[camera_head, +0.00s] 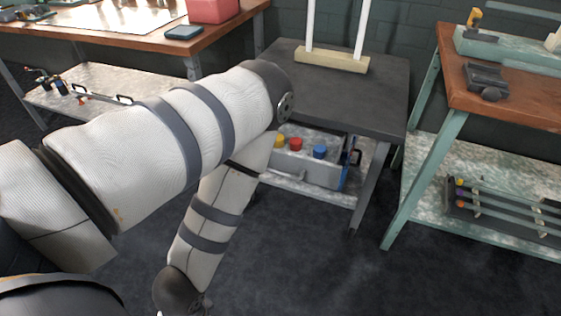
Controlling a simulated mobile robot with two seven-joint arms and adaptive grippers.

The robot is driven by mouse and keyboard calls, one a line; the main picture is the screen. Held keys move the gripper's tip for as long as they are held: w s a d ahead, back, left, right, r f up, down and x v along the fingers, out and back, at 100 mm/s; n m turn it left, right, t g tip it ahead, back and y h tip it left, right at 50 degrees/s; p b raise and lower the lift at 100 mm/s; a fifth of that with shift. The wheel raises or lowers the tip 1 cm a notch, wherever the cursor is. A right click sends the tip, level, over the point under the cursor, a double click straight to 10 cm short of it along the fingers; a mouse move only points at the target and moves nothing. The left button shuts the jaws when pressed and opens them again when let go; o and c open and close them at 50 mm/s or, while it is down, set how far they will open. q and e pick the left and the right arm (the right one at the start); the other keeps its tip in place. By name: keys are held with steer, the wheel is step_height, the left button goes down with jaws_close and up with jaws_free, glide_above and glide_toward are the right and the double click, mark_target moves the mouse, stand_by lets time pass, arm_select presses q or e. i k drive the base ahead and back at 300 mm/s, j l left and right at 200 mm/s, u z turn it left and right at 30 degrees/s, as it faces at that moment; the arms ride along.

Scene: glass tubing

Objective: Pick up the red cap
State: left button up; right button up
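The red cap (296,144) is a small round piece. It sits between a yellow cap (279,141) and a blue cap (320,151) in or on a grey drawer-like box (308,170) under the dark table. My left arm comes in from the left, bends beside the table's front edge and runs down toward the floor. It passes just left of the box and covers part of its left side. No gripper fingers of mine can be made out, and my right arm is not in view.
The dark table (375,85) overhangs the box and carries a wooden stand (318,56) with two white upright tubes. A green-legged workbench (515,105) stands at the right, another wooden bench (215,33) at the back left. The floor in front of the box is clear.

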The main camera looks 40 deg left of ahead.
mark_target(296, 143)
steer(key=i+j+u, duration=0.5)
steer(key=i, duration=0.65)
